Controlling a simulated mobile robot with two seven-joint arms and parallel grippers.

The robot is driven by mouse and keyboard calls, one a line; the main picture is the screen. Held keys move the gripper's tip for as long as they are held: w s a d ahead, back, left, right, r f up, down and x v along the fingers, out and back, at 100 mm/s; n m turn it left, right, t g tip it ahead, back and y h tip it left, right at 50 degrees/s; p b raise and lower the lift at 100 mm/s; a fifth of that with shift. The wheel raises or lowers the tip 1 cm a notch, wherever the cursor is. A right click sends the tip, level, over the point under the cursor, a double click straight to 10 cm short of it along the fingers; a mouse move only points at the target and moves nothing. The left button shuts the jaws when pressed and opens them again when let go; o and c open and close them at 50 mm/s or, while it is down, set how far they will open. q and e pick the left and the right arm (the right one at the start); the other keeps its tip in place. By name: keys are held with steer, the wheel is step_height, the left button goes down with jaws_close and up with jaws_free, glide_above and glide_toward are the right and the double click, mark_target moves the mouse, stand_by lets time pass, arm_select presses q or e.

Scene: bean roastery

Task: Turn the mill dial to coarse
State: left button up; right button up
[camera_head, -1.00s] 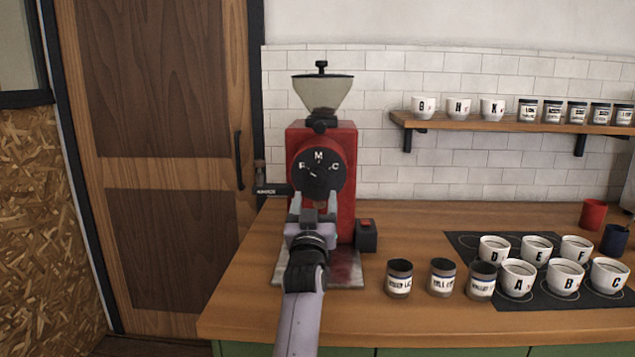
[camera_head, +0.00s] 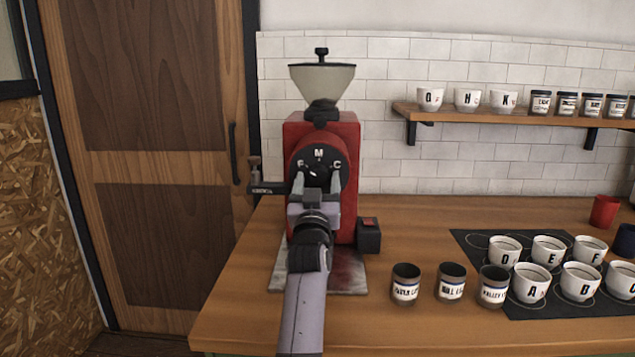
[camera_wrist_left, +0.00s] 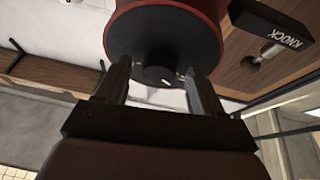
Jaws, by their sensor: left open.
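The red mill (camera_head: 346,140) stands on the counter with a clear hopper (camera_head: 322,83) on top. Its black dial (camera_head: 319,155) faces me, with F at left, M at top and C at right. A small white mark shows near the dial's centre, but the setting it points to is too small to tell. My left gripper (camera_head: 317,183) is open in front of the dial's lower part, one finger on each side. In the left wrist view, the open fingers straddle the dark centre knob (camera_wrist_left: 155,75) with gaps beside it. Contact with the dial face cannot be told.
A black knock bar (camera_head: 268,188) juts out left of the mill, and a small dark box (camera_head: 368,236) sits at its right. The counter (camera_head: 245,300) is clear at front left.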

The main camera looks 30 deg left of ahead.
arm_select(q)
steer(key=c, duration=1.1)
steer(key=shift+o, duration=0.2)
